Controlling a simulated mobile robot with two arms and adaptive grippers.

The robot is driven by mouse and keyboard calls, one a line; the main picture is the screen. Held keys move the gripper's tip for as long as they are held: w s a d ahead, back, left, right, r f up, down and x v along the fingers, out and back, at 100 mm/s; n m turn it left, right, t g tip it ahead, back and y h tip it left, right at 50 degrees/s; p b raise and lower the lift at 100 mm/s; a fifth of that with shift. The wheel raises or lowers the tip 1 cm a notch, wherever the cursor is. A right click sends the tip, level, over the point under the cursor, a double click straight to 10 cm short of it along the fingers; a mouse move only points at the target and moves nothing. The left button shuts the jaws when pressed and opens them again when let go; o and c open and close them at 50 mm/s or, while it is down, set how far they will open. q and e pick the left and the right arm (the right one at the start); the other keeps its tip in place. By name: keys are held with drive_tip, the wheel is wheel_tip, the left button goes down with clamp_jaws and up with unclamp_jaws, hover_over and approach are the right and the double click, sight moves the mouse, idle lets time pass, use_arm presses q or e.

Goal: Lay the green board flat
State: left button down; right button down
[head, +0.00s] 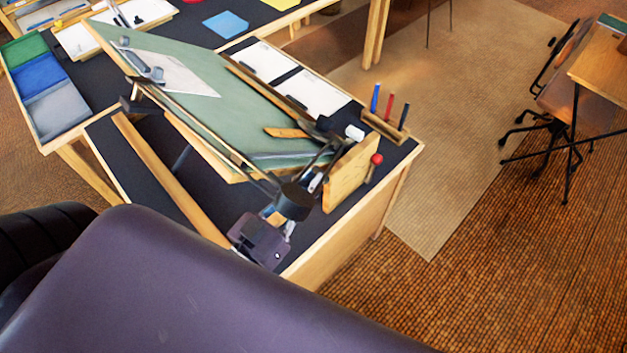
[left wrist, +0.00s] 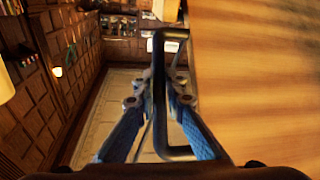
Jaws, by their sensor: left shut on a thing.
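My left gripper (head: 318,152) is at the board's near right corner. In the left wrist view its blue fingers (left wrist: 160,88) are shut on a black bar handle (left wrist: 160,120) beside a wooden surface (left wrist: 255,80). The gripper and arm partly hide that corner, so I cannot tell clearly how the handle joins the board. My right gripper is not in view.
A pen holder (head: 384,128) with several pens is at the desk's right corner. Colored trays (head: 40,75) lie at the left. A chair (head: 560,90) stands far right; the floor between is clear.

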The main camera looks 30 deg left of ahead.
use_arm(q)
drive_tip(key=s+a+f+t+b, duration=0.1)
drive_tip(key=s+f+t+b, duration=0.2)
drive_tip(key=f+b, duration=0.4)
drive_tip(key=shift+s+a+b, duration=0.3)
drive_tip(key=shift+s+b, duration=0.35)
drive_tip(key=shift+b, duration=0.55)
drive_tip(key=shift+r, duration=0.1)
